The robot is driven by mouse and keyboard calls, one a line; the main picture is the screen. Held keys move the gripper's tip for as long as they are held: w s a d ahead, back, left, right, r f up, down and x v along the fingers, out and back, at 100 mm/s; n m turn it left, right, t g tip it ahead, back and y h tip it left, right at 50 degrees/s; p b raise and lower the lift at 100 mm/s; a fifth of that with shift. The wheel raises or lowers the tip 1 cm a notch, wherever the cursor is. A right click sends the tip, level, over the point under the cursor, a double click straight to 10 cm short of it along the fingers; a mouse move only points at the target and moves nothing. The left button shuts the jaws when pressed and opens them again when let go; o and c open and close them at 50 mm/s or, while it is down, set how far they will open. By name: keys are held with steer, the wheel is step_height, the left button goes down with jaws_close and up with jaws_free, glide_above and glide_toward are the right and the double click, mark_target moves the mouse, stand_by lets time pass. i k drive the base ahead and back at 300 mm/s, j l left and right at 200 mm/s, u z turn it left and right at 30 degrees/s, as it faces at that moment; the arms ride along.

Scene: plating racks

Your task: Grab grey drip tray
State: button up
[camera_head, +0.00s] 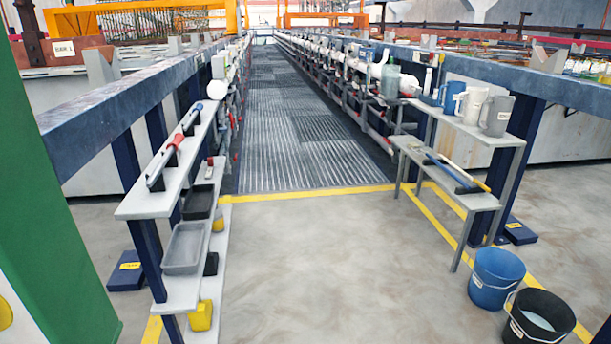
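The grey drip tray (185,249) is a shallow rectangular tray on the middle level of the left shelf rack (173,201). A darker, nearly black tray (199,202) sits just behind it on the same level. My gripper is not in view, so its state does not show.
Red and grey tools lie on the rack's top board. A yellow container (201,316) stands below the tray. A green upright surface (45,190) fills the left edge. Blue (492,290) and black (527,328) buckets stand at right. The floor (315,275) between is clear.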

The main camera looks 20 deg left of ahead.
mark_target(182, 255)
steer(key=i+u, duration=0.2)
steer(key=u, duration=0.25)
steer(key=i+u, duration=0.2)
steer(key=u, duration=0.3)
steer(key=i+l+u, duration=0.2)
steer(key=u, duration=0.25)
steer(key=i+l+u, duration=0.15)
steer(key=u, duration=0.35)
steer(key=i+l+u, duration=0.2)
steer(key=u, duration=0.25)
steer(key=i+l+u, duration=0.15)
steer(key=l+u, duration=0.15)
steer(key=u, duration=0.2)
steer(key=i+l+u, duration=0.1)
steer(key=l+u, duration=0.2)
steer(key=u, duration=0.15)
steer(key=l+u, duration=0.45)
steer(key=i+l+u, duration=0.1)
steer(key=l+u, duration=0.3)
steer(key=l, duration=0.15)
steer(key=l+u, duration=0.4)
steer(key=l, duration=0.2)
